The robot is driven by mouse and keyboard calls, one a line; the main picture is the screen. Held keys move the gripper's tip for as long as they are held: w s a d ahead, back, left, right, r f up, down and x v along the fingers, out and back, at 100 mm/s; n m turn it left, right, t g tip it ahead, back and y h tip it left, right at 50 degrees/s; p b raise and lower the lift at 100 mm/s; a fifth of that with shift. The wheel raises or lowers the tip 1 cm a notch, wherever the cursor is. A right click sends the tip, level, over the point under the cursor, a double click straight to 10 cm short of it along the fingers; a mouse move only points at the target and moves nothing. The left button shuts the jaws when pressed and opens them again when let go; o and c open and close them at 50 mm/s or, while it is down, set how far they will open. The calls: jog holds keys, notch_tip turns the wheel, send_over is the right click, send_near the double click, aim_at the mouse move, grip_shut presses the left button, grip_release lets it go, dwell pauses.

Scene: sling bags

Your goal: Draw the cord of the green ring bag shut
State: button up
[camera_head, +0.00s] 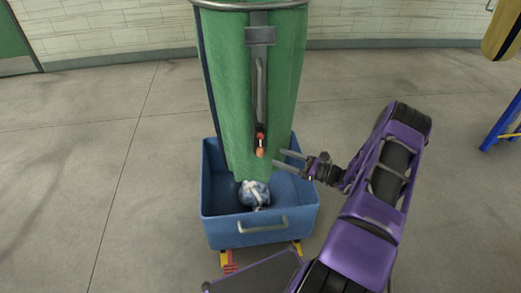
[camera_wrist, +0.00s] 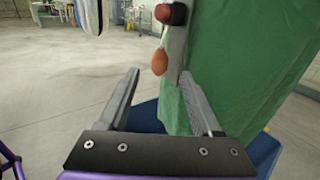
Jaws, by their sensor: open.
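The green ring bag (camera_head: 228,100) hangs from a metal ring (camera_head: 250,4), its lower end in a blue tub. A grey bar or tube (camera_head: 261,90) runs down its front from a bracket. At its lower end is a red-and-black piece (camera_wrist: 172,14), with an orange bead-like pull (camera_head: 260,152) hanging below it. My gripper (camera_head: 276,158) is open and empty, just right of the orange pull in the head view. In the wrist view the pull (camera_wrist: 160,62) shows between the fingertips, seemingly just beyond them. Any cord higher up is hard to make out.
The blue tub (camera_head: 222,235) has a front handle and stands on yellow-and-red supports (camera_head: 229,262). A blue-and-white bundle (camera_head: 254,192) lies in it. A yellow bag (camera_head: 502,30) hangs at the upper right, near a blue frame (camera_head: 504,125). The floor on the left is clear.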

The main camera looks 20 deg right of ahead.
aim_at(261, 149)
jog(key=x, duration=0.9)
grip_shut()
dwell(1.2)
